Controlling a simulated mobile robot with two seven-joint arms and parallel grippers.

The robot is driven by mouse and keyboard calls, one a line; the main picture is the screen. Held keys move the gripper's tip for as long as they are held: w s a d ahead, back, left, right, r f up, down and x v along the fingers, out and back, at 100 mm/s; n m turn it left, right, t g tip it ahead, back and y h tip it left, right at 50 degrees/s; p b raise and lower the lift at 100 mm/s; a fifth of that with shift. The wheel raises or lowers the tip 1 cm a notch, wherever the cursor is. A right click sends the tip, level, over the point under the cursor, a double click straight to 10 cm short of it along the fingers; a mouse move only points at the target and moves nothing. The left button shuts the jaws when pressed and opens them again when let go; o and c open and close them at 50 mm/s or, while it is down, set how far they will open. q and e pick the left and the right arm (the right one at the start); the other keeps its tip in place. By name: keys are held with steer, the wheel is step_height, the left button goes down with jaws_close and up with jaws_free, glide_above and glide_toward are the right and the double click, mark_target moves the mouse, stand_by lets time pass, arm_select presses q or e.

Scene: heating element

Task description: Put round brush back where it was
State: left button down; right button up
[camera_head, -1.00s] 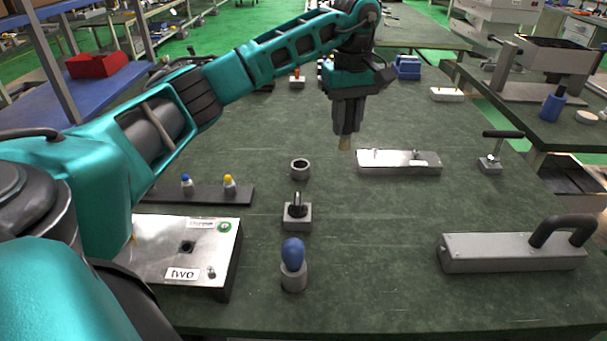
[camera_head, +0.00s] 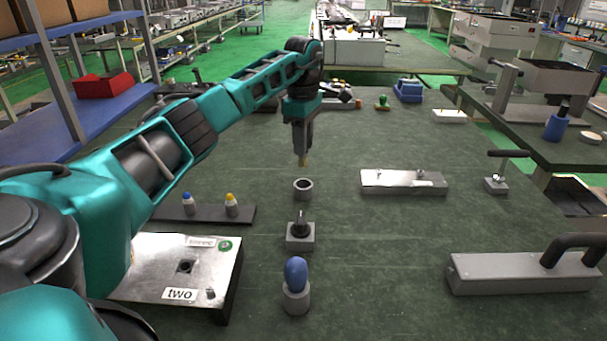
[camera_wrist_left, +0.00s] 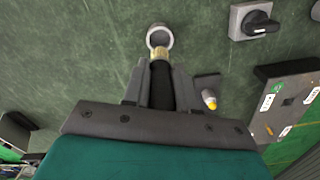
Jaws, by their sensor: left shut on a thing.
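My left gripper (camera_head: 302,142) is shut on the round brush and holds it pointing down. The brush's pale tip (camera_head: 303,161) shows below the fingers in the head view. In the left wrist view the brush has a black handle (camera_wrist_left: 161,88) between the fingers and a brassy tip. A small grey ring-shaped holder (camera_head: 303,188) stands on the green table, open at the top. In the head view the tip is just above and behind it. In the left wrist view the tip overlaps the near rim of the ring (camera_wrist_left: 159,34). My right gripper is out of view.
A switch block (camera_head: 300,235) and a blue-topped knob in a grey holder (camera_head: 296,285) stand nearer. A strip with blue- and yellow-capped bottles (camera_head: 210,214) lies left, with a metal plate (camera_head: 150,265) marked "two". A metal block (camera_head: 375,181) lies right. The table between is clear.

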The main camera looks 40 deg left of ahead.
mark_target(303, 166)
arm_select(q)
step_height(303, 166, down, 8)
steer(key=shift+f, duration=0.1)
stand_by(0.4)
steer(key=shift+f+b, duration=0.15)
steer(key=shift+b, duration=0.15)
steer(key=c, duration=0.9)
jaws_free()
step_height(303, 166, up, 12)
steer(key=shift+r+p, duration=0.25)
steer(key=shift+p, duration=0.25)
